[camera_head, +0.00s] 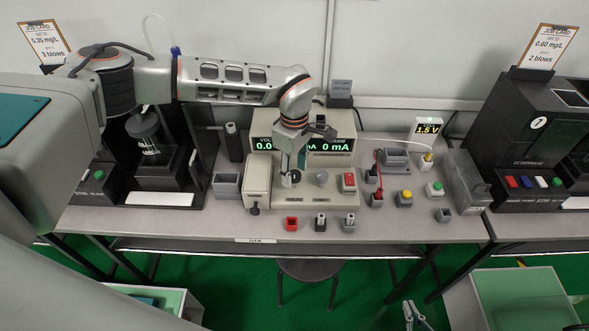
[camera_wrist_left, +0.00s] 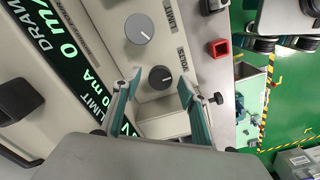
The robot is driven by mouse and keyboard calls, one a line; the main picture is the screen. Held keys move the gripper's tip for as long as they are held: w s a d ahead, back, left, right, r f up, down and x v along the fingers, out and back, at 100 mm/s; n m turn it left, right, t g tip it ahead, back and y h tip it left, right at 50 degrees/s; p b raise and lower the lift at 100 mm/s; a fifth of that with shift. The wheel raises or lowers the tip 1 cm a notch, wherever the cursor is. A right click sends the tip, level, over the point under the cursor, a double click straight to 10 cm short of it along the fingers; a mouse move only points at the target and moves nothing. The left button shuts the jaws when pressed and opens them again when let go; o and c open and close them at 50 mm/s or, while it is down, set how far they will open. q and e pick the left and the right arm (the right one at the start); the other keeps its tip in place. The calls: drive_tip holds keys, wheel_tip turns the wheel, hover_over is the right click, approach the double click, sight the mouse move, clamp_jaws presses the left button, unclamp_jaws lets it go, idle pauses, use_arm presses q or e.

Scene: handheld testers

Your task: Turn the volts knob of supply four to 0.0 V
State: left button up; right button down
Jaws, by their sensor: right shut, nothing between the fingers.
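My right gripper (camera_head: 415,316) is shut and empty at the bottom edge in the head view.
A red switch (camera_head: 349,182) sits on the supply's right side. Red, black and grey sockets stand along the bench front. A small meter (camera_head: 428,129) reads 1.5 V. Dark testers (camera_head: 535,130) stand either side. A stool (camera_head: 308,270) is below the bench.

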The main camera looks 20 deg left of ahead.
sight(295, 174)
use_arm(q)
wheel_tip(295, 174, up, 12)
idle(0.6)
idle(0.4)
